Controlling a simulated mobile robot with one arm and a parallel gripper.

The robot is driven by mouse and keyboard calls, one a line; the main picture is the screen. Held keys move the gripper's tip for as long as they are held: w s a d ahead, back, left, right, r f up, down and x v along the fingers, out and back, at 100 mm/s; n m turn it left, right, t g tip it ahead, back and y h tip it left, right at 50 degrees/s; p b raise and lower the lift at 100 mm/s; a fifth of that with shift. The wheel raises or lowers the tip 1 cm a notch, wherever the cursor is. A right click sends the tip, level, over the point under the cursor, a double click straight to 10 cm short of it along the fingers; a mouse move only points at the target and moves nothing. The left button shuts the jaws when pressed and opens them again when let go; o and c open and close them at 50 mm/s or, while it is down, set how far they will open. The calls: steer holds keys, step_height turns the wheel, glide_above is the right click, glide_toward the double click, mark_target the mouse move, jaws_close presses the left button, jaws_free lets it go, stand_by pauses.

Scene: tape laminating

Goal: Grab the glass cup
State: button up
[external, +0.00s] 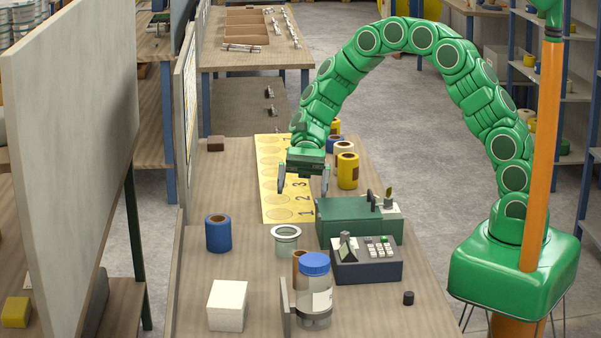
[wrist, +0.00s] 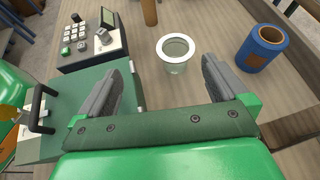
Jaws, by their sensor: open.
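The glass cup (external: 286,240) is clear with a white rim and stands upright on the wooden table, left of the green machine. In the wrist view the cup (wrist: 175,54) stands ahead of my gripper, roughly centred beyond the gap between the fingers. My gripper (external: 303,182) is on the end of the green segmented arm, above the table and apart from the cup. In the wrist view the two grey fingers of my gripper (wrist: 168,88) are spread wide with nothing between them.
A blue tape roll (external: 218,234) stands left of the cup. The green machine (external: 355,222) and a dark keypad device (external: 366,262) stand to its right. A blue-lidded jar (external: 315,290) and a white block (external: 228,305) are nearer the front. A yellow numbered mat (external: 285,212) lies behind.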

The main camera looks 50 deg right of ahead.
steer(key=shift+w+a+f+m+y, duration=0.55)
steer(key=shift+w+a+f, duration=0.5)
steer(key=shift+f, duration=0.25)
glide_toward(285, 240)
steer(key=shift+s+a+f, duration=0.1)
steer(key=shift+s+a, duration=0.1)
steer(key=shift+a, duration=0.4)
steer(key=shift+s+a+f, duration=0.1)
steer(key=shift+s+a, duration=0.1)
steer(key=shift+a, duration=0.35)
steer(key=shift+f+x, duration=0.15)
steer(key=shift+x, duration=1.15)
steer(key=shift+f+x, duration=0.1)
steer(key=shift+x, duration=1.2)
steer(key=shift+s+d, duration=0.1)
steer(key=shift+d, duration=0.1)
steer(key=c, duration=1.1)
